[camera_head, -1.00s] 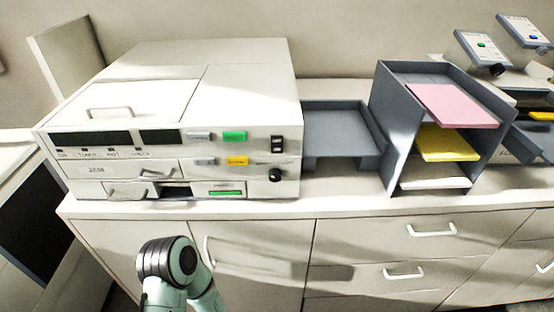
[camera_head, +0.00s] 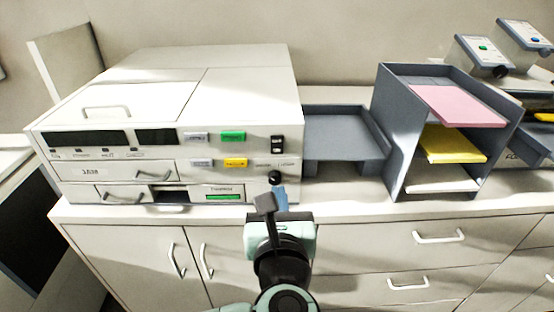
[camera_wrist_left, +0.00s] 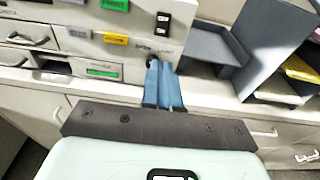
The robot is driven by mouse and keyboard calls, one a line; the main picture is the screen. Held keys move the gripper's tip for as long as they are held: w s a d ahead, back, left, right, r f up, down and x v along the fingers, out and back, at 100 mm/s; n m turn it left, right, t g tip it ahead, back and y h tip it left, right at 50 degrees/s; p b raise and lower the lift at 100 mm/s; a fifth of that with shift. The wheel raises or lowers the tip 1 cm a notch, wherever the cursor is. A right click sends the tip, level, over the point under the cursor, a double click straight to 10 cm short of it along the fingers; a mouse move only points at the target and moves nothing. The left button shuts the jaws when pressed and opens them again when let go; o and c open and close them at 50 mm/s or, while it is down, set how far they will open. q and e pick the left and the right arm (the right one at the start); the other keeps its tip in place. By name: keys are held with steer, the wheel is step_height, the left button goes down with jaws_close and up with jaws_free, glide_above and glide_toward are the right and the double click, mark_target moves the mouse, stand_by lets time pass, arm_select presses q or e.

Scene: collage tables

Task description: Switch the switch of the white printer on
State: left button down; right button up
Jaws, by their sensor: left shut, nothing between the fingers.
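The white printer (camera_head: 240,92) stands on the cabinet top. Its black rocker switch (camera_head: 277,144) is at the right end of the front panel, above a round black knob (camera_head: 275,177). The switch also shows in the left wrist view (camera_wrist_left: 163,22). My left gripper (camera_head: 281,190) has blue fingers and is in front of the printer's lower right front, just below the knob. In the left wrist view its fingers (camera_wrist_left: 162,72) are shut together and empty, and they partly cover the knob. I cannot tell whether they touch the printer. My right gripper is not in view.
Green (camera_head: 232,136) and yellow (camera_head: 235,162) buttons sit left of the switch. A grey output tray (camera_head: 345,135) and a grey paper rack (camera_head: 390,130) stand to the right. Cabinet doors and drawers (camera_head: 410,238) with handles lie below the counter edge.

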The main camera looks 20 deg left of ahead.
mark_target(277, 152)
arm_select(q)
steer(key=shift+w, duration=0.1)
steer(key=p+x, duration=0.3)
steer(key=x, duration=1.1)
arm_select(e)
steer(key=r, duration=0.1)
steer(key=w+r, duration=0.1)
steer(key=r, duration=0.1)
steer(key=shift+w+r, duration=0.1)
